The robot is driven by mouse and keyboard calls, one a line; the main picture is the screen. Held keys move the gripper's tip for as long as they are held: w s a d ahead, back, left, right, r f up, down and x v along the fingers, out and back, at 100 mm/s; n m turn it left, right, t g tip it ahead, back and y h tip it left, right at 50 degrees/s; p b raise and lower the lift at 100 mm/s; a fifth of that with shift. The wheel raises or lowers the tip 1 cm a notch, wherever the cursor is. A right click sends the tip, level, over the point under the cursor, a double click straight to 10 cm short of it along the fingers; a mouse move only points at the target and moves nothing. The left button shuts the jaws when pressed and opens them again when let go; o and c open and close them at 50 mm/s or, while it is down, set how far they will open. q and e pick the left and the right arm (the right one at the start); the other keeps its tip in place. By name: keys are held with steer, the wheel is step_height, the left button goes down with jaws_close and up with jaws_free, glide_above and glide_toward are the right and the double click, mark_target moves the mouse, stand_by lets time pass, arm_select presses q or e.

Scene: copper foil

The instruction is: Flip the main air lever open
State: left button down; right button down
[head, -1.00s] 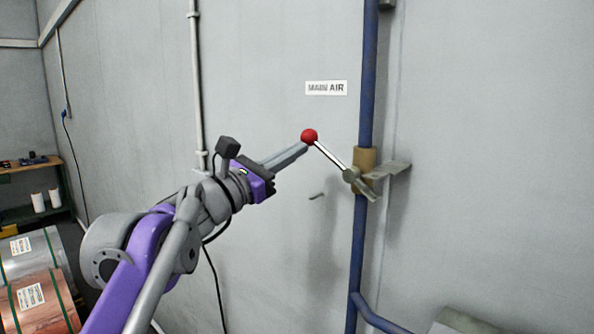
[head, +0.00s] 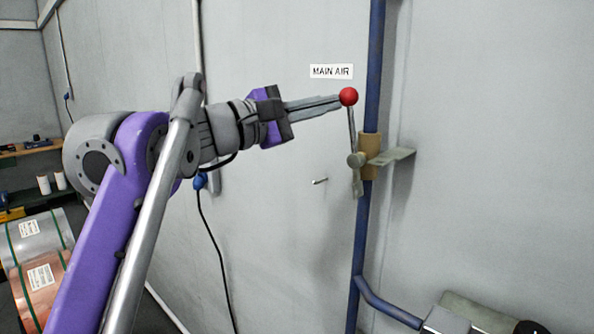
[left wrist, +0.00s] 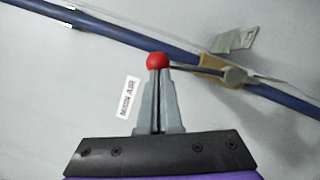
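The main air lever (head: 351,122) is a thin metal rod with a red ball (head: 348,97) on its end. It stands nearly upright from its pivot on the brass valve (head: 369,155), close beside the blue pipe. My left gripper (head: 338,101) reaches in from the left, its fingers together and their tips against the ball. In the left wrist view the red ball (left wrist: 156,60) sits at the tips of the closed fingers (left wrist: 158,78), and the lever runs right to the valve (left wrist: 212,68). My right gripper is out of view.
A MAIN AIR label (head: 331,71) is on the grey wall above the lever. The blue pipe (head: 373,60) runs down the wall. A flat metal bracket (head: 398,157) sticks out right of the valve.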

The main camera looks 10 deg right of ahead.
arm_select(q)
steer(key=shift+s+d+r, duration=0.15)
steer(key=shift+s+d, duration=0.25)
steer(key=shift+s, duration=0.05)
stand_by(0.4)
